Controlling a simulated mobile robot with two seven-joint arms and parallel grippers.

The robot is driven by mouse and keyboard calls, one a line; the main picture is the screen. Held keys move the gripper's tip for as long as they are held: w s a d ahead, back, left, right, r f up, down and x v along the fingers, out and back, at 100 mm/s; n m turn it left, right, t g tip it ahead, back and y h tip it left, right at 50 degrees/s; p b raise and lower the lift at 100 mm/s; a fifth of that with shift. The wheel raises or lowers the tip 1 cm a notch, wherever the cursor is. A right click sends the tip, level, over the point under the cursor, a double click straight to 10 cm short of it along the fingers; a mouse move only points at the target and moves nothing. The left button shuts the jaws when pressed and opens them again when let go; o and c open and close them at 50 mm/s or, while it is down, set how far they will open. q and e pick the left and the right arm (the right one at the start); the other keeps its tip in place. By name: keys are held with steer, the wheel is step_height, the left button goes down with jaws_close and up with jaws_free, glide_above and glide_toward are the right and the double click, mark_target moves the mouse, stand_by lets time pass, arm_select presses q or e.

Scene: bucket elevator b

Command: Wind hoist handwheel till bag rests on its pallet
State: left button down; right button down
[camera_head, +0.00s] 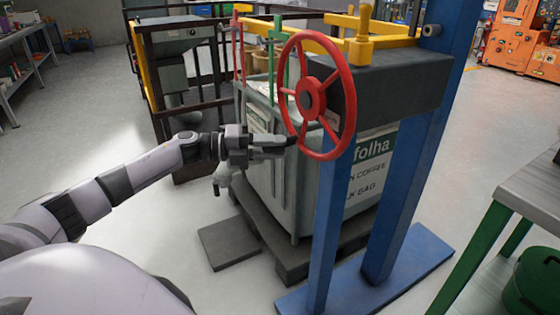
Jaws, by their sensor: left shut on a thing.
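The red hoist handwheel (311,98) is mounted on a dark block on the blue hoist frame (328,220). My left gripper (284,143) reaches in from the left and is shut at the wheel's lower left rim. The fingertips are small and partly hidden by the rim. The bulk bag (372,170), light grey with green label bands, is behind the frame post. A dark pallet (294,268) is below the bag. The contact between bag and pallet is partly hidden, so I cannot tell if the bag rests on it. My right gripper is not in view.
Yellow hoist bars (290,34) run above the bag. A dark railed frame (205,140) with a grey hopper stands behind at left. A grey-topped green table (530,190) and green bin (535,280) are at right. Floor at left is clear.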

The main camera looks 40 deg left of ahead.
arm_select(q)
steer(key=w+a+r+m+y+p, duration=0.1)
steer(key=w+a+r+m+y, duration=0.1)
steer(key=a+r+m+y, duration=0.2)
steer(key=shift+w+a+r+m+g+p, duration=0.3)
steer(key=shift+a+r+m+g+p, duration=0.1)
steer(key=shift+a+r+m, duration=0.85)
steer(key=shift+a, duration=0.1)
steer(key=c, duration=0.9)
jaws_free()
steer(key=shift+f, duration=0.1)
steer(key=shift+b+v, duration=0.8)
steer(key=shift+v, duration=2.7)
